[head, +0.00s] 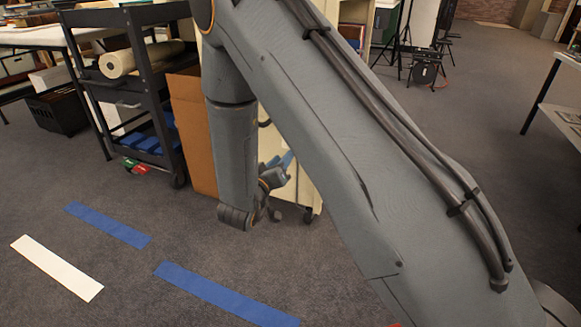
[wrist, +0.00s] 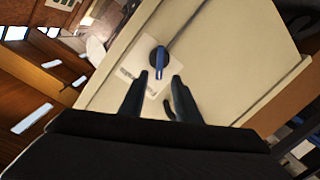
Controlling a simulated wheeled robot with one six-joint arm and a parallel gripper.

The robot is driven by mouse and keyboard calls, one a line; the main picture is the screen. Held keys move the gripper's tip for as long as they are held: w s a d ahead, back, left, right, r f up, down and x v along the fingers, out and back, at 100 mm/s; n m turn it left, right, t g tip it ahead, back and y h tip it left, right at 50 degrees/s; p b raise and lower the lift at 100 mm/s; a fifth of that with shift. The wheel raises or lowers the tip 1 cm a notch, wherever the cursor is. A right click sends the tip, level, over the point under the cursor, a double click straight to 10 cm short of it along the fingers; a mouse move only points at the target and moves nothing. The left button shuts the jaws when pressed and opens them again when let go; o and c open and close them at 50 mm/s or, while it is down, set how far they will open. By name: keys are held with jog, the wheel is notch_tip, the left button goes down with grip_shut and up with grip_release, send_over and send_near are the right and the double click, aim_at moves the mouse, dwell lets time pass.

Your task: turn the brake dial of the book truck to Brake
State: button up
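The cream book truck (head: 309,190) stands behind my arm in the head view, and its panel (wrist: 225,60) fills the middle of the wrist view. The brake dial (wrist: 159,60) has a dark round base and a blue handle, on a pale plate (wrist: 150,80) with small marks too small to read. The handle lies roughly up and down in the wrist picture. My gripper (wrist: 160,77) is open and empty, its two fingertips just below the dial, one to each side of the handle's line. I cannot tell whether they touch it. In the head view the dial is hidden.
A dark cart (head: 147,85) with a paper roll (head: 118,63) stands left of the truck. A brown board (head: 190,130) stands between them. Blue (head: 215,291) and white (head: 55,268) strips lie on the open carpet in front. A dark curved part (wrist: 186,105) shows beside my right finger.

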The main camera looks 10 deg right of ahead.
jog(key=w+d+f+h+b, duration=0.1)
jog(key=w+d+b, duration=0.3)
jog(key=w+b, duration=0.1)
jog(key=shift+w+d+f+t, duration=0.3)
jog(key=shift+w+f, duration=0.1)
jog(key=shift+w, duration=0.05)
grip_shut()
